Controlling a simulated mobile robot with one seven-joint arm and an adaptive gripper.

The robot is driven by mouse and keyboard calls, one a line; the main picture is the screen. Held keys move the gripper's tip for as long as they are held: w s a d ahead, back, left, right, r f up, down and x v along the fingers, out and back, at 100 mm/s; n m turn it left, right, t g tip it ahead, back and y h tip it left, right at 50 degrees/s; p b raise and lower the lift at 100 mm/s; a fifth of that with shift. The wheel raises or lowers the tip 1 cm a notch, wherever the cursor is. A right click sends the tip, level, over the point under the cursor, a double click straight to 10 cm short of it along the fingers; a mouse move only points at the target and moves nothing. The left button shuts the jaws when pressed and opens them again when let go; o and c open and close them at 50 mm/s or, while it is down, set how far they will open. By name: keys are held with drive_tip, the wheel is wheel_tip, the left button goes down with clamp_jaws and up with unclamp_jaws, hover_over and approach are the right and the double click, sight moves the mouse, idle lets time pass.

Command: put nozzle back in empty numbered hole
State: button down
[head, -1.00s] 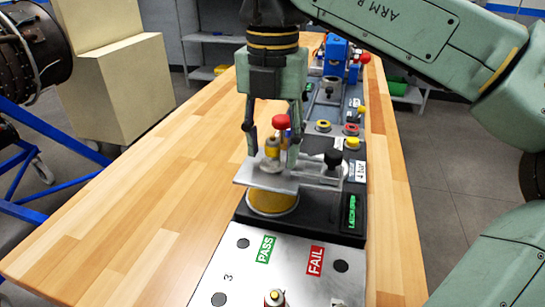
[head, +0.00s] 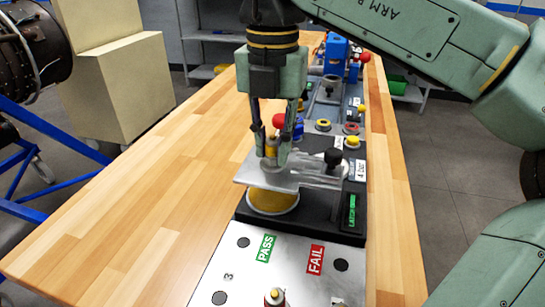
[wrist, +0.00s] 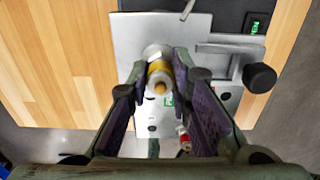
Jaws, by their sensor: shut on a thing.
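My gripper (head: 271,148) is shut on a brass-and-yellow nozzle (head: 271,146), one finger on each side. In the wrist view the nozzle (wrist: 159,76) is between the fingers. It stands upright at the flat metal plate (head: 250,178) of the test fixture, above a yellow round base (head: 272,200). Whether it is seated or lifted slightly I cannot tell. In front is a light panel (head: 237,272) with dark holes (head: 341,265), a printed 3, and PASS and FAIL labels. Another nozzle (head: 275,297) with red on it stands at the panel's near edge, partly cut off.
A lever with a black knob (head: 333,157) sits right of the nozzle on the fixture. A lit green display (head: 350,212) is beside it. Behind are a red knob (head: 279,120), coloured buttons and a blue device (head: 336,55). The wooden bench (head: 120,215) is clear on the left.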

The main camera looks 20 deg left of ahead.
sight(273, 139)
drive_tip(key=shift+r+p, duration=0.6)
drive_tip(key=shift+r, duration=0.05)
idle(0.5)
drive_tip(key=shift+r+p, duration=2.05)
drive_tip(key=shift+r, duration=0.15)
drive_tip(key=shift+f, duration=0.1)
